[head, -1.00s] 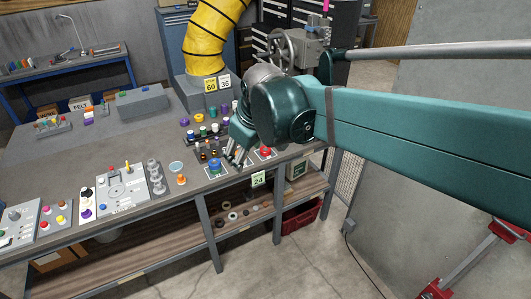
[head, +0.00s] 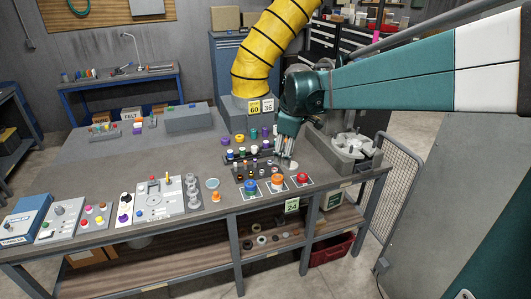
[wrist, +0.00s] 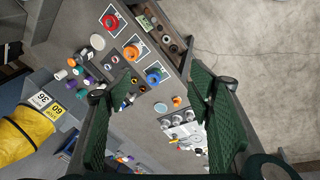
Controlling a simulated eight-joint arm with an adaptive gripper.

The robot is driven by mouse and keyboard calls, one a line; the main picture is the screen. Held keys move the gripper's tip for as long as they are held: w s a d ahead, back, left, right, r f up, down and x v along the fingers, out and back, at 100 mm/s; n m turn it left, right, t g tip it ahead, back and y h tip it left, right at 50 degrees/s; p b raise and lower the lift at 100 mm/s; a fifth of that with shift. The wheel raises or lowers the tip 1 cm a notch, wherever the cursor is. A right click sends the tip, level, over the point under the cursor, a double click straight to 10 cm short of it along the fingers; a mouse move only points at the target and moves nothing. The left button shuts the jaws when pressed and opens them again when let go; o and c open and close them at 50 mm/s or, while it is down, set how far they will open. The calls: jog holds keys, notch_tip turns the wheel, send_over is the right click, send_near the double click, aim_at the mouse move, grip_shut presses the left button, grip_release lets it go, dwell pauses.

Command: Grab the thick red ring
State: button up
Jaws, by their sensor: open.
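The thick red ring (head: 303,179) sits on a white card near the front edge of the workbench, at the right end of a row. An orange ring (head: 277,181) and a blue ring (head: 250,187) sit to its left. My gripper (head: 286,157) is open and empty, above the bench behind this row. In the wrist view the red ring (wrist: 110,22) is at the top, beyond and left of my spread fingers (wrist: 152,84). The orange ring (wrist: 131,52) and blue ring (wrist: 153,76) lie closer to them.
A pale disc (head: 289,165) lies behind the orange and red rings. A rack of small coloured parts (head: 252,170) stands left of the gripper. A grey machine (head: 350,150) stands to the right. A yellow hose (head: 272,50) rises behind.

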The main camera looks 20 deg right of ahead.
jog(key=w+d+f+n+g, duration=0.1)
jog(key=w+d+f+n, duration=0.1)
jog(key=w+d+f, duration=0.3)
jog(key=w+d+f+n+g, duration=0.1)
jog(key=w+d+f+n, duration=0.25)
jog(key=w, duration=0.45)
jog(key=n+g+b, duration=0.1)
jog(key=n, duration=0.3)
send_near(303, 174)
jog(key=f, duration=0.1)
jog(key=shift+s+a+f+y, duration=0.1)
jog(key=shift+s+a+y, duration=0.25)
jog(key=shift+s, duration=0.1)
jog(key=shift+f, duration=0.1)
jog(key=shift+f, duration=1.2)
jog(key=shift+f, duration=0.1)
jog(key=shift+d+f, duration=0.1)
jog(key=shift+f, duration=2.4)
